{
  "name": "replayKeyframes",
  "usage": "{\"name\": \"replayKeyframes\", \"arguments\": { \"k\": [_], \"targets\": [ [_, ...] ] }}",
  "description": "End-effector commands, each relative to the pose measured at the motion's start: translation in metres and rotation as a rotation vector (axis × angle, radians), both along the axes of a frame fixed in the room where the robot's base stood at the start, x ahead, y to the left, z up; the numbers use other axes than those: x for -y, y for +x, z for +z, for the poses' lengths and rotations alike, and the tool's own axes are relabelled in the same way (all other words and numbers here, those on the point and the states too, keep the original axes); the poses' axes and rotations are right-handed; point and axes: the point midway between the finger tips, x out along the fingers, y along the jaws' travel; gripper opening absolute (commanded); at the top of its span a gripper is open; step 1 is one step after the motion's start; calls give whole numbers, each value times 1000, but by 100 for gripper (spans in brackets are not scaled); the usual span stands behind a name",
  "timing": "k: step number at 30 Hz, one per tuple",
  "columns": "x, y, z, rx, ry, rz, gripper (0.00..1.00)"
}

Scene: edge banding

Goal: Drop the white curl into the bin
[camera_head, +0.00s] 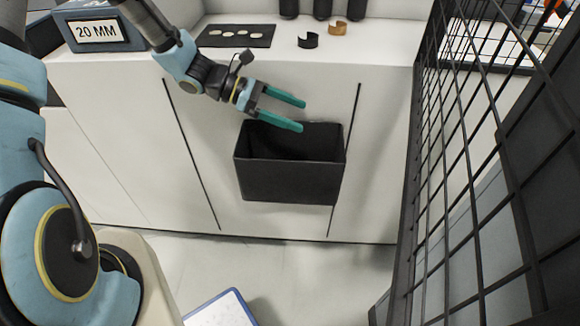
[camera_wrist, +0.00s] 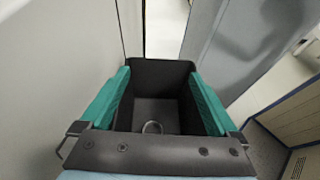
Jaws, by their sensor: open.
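The black bin (camera_head: 290,180) hangs or stands against the white cabinet front, its open top facing up. My gripper (camera_head: 303,115) is open, with its green fingers apart above the bin's rim, and nothing shows between them in the head view. In the wrist view, the bin (camera_wrist: 157,68) lies between and beyond the fingers of my gripper (camera_wrist: 159,75). The bin's floor is hidden in the head view.
On the white counter (camera_head: 380,45) lie a black curl (camera_head: 308,41), a wood-coloured curl (camera_head: 337,28) and a dark mat (camera_head: 262,41) with several pale pieces. A black mesh fence (camera_head: 440,130) bounds the right.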

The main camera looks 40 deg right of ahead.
Motion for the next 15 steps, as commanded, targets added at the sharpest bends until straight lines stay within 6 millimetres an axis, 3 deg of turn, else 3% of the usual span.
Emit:
{"name": "replayKeyframes", "arguments": {
  "k": [8,15],
  "targets": [
    [-7,7,3,2,-2,2,96],
    [-38,35,19,5,0,4,96]
  ]
}}
